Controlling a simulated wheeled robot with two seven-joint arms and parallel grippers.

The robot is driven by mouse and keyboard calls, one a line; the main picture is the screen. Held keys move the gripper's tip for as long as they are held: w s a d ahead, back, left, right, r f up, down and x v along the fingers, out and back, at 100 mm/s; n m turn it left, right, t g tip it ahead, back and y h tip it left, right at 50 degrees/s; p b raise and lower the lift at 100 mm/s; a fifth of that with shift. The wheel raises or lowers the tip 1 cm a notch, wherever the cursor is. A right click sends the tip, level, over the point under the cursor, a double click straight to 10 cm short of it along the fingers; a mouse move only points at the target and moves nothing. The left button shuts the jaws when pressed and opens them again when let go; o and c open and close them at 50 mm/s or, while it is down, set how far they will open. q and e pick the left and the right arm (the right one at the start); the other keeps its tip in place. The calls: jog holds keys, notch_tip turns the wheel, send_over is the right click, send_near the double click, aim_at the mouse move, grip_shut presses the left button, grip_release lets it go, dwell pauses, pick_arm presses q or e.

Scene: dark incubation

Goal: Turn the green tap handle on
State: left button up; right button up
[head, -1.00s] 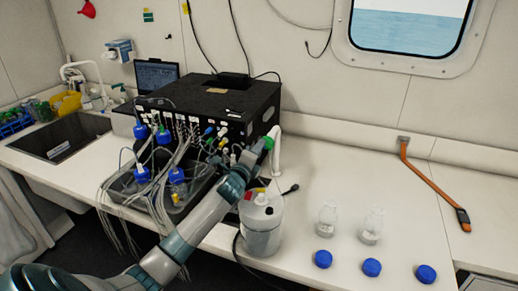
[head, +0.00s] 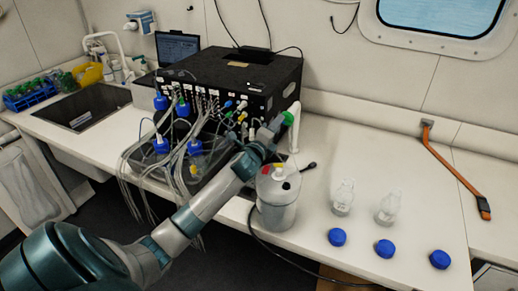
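The green tap handle (head: 287,118) sits on a white tap (head: 295,137) at the right front corner of the black instrument box. My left gripper (head: 278,124) is at the handle, with its tip close against the handle's left side. The gripper's fingers are small and partly hidden by my own wrist, so I cannot tell whether they are open, shut or touching the handle. My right gripper is out of view.
A white jug (head: 277,200) with red and yellow caps stands just below my wrist. Tubed bottles stand in a dark tray (head: 199,184) left of it. Two clear bottles (head: 342,197) and several blue caps (head: 385,248) are on the right counter. A black instrument box (head: 262,75) stands behind.

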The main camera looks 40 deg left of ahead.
pick_arm(q)
jog(key=b+v, duration=0.4)
jog(key=v, duration=1.1)
jog(key=shift+s+b, duration=0.25)
jog(key=shift+b, duration=0.1)
jog(key=shift+a+f, duration=0.1)
jog(key=shift+a, duration=0.05)
